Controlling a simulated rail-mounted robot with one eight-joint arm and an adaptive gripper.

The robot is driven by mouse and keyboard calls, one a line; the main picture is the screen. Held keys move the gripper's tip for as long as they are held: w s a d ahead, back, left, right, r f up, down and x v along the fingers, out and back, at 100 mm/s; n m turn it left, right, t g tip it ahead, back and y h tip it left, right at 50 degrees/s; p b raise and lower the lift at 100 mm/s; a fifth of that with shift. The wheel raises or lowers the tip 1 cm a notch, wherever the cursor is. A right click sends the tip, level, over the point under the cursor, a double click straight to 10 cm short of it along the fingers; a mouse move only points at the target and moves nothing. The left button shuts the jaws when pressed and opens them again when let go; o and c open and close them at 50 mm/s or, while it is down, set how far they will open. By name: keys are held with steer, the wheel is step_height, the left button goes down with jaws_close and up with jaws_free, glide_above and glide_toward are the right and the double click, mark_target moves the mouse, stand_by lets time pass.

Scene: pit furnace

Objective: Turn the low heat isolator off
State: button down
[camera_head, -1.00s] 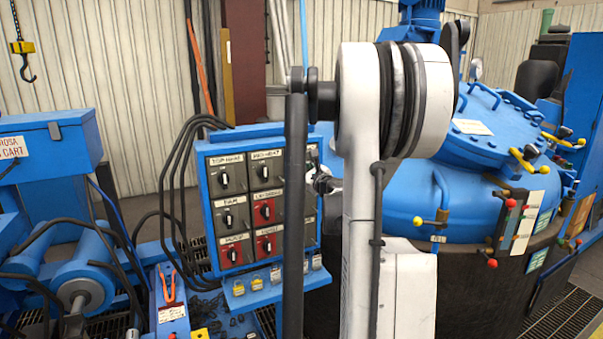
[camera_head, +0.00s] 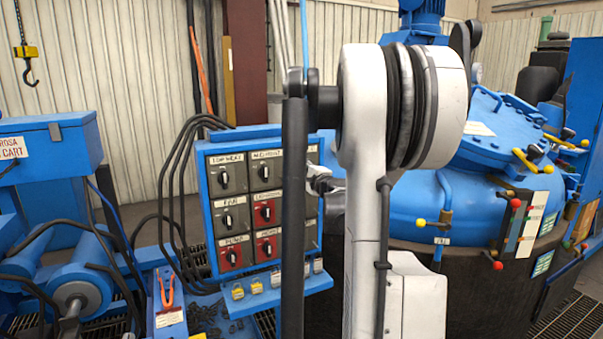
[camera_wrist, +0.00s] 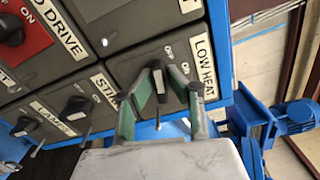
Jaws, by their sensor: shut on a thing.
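The low heat isolator (camera_wrist: 159,80) is a dark rotary knob with a pale mark, on a grey panel in the wrist view. Its LOW HEAT label (camera_wrist: 204,68) is beside it, with ON and OFF printed between. The two green fingers of my gripper (camera_wrist: 161,88) are shut on the knob, one on each side. They partly cover it, so I cannot tell for certain which mark it points to. In the head view, my gripper (camera_head: 321,181) is partly visible at the right side of the blue switch box (camera_head: 204,203); my arm hides the low heat switch there.
A red-plated lid drive switch (camera_head: 266,211) is further left. Padlocks hang on the box's lower ledge (camera_head: 262,297). The large blue furnace (camera_head: 400,205) stands right of the box.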

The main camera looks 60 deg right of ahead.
steer(key=shift+n, duration=1.2)
steer(key=c, duration=1.7)
jaws_free()
steer(key=v, duration=1.2)
